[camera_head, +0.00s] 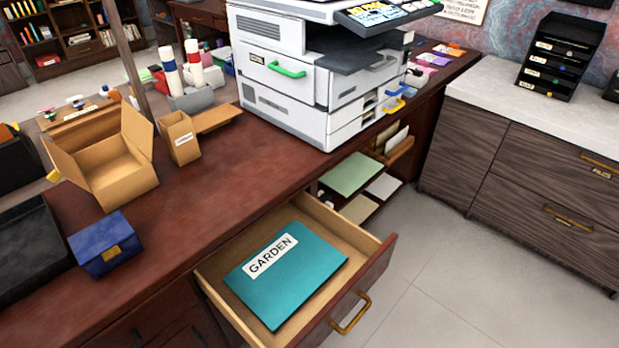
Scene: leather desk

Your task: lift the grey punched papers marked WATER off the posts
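I see no grey punched papers marked WATER and no posts in the head view. A teal folder (290,284) with a white label reading GARDEN lies flat and closed in an open wooden drawer (376,266) below the desk top. If anything is inside the folder, its cover hides it. Neither of my grippers shows in the view.
A large white printer (285,120) stands on the leather desk (205,215). An open cardboard box (105,165), a small box (180,138) and a blue box (104,243) stand to the left. A shelf with green paper (351,174) is behind the drawer. Floor at right is clear.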

